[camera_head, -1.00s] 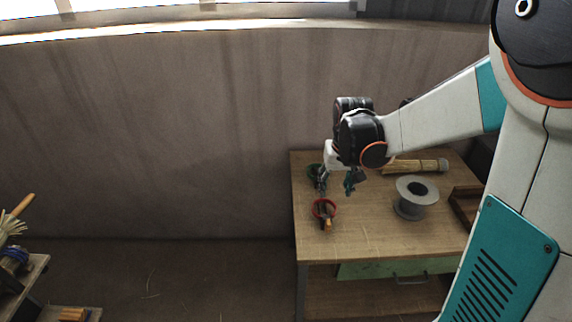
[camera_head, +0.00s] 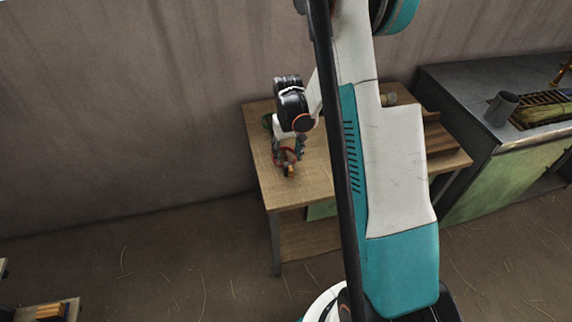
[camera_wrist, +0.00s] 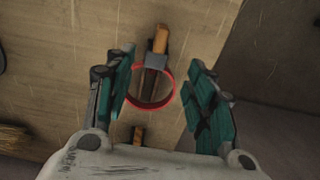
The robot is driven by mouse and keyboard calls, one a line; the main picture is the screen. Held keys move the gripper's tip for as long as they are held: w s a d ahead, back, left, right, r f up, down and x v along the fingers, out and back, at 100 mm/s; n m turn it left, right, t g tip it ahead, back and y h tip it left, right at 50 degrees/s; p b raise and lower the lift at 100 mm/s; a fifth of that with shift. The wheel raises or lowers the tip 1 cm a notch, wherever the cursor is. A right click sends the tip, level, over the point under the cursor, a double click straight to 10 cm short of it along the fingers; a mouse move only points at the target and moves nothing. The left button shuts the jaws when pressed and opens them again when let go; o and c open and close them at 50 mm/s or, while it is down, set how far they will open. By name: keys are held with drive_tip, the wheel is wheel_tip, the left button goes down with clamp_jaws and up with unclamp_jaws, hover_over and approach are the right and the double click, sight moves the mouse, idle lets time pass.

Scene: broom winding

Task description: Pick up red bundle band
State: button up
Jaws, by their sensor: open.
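The red bundle band (camera_wrist: 146,105) is a ring lying on the wooden table (camera_wrist: 60,60). In the wrist view it sits between my gripper's (camera_wrist: 161,78) two teal fingers, with its left edge close to the left finger. My gripper is open and empty. A tool with a wooden handle (camera_wrist: 160,40) and a grey metal collar lies across the ring's far side. In the head view, my gripper (camera_head: 290,148) is low over the table and the red band (camera_head: 277,155) shows partly behind the fingers.
Another wooden piece (camera_wrist: 138,133) lies near my palm. The table edge drops off to the right there. A metal workbench (camera_head: 455,90) with a grey cup (camera_head: 501,108) stands right of the table.

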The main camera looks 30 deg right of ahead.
sight(289, 166)
drive_tip(key=shift+s+d+f+b, duration=0.15)
drive_tip(key=shift+f+b, duration=0.5)
drive_tip(key=shift+f, duration=1.05)
drive_tip(key=shift+s+d+f+b, duration=0.1)
drive_tip(key=shift+f+b, duration=0.5)
drive_tip(key=shift+f, duration=1.1)
drive_tip(key=shift+c, duration=0.6)
drive_tip(key=c, duration=1.1)
